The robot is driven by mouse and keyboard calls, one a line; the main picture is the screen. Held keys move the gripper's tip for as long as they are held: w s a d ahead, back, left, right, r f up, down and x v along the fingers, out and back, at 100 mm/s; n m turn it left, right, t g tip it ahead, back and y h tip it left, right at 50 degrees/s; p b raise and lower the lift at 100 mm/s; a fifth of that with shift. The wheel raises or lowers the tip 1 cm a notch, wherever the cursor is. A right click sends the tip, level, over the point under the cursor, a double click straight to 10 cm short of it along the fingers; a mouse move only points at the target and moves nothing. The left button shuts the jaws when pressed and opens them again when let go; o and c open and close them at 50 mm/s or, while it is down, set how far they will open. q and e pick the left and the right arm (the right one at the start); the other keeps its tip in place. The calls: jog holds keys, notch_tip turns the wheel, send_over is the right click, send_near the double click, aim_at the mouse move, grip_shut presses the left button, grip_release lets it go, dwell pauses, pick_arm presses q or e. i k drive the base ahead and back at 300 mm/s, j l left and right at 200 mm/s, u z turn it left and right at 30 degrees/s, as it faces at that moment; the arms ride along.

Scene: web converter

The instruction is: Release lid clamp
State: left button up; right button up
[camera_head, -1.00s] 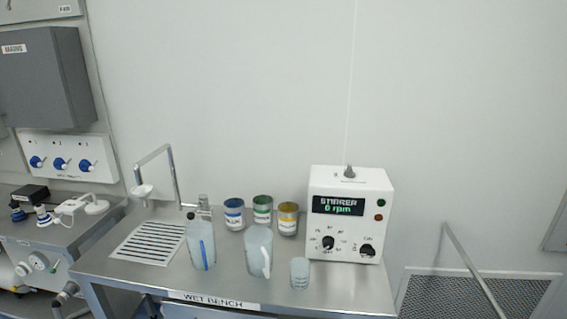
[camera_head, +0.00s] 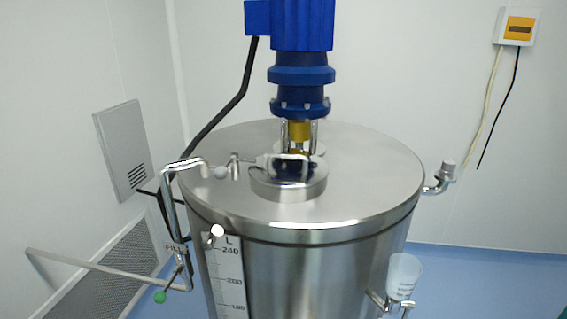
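A large steel tank (camera_head: 300,270) fills the middle of the view. On its flat top sits a small round steel hatch lid (camera_head: 268,184) with a dark, shiny centre. A bright metal loop (camera_head: 291,155) stands over the lid's far part and looks like its clamp. A small metal fitting with a T-shaped top (camera_head: 234,165) stands to the left of the lid. I cannot tell from this view whether the clamp is locked or loose. Neither of my grippers is in view.
A blue motor (camera_head: 290,25) rises on a shaft behind the lid. A bent pipe (camera_head: 170,200) runs down the tank's left side, with a green-knobbed valve (camera_head: 160,296). A cup (camera_head: 403,276) stands at the right front. Blue floor lies open at right.

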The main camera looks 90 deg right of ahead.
aim_at(221, 172)
jog(key=z, duration=2.6)
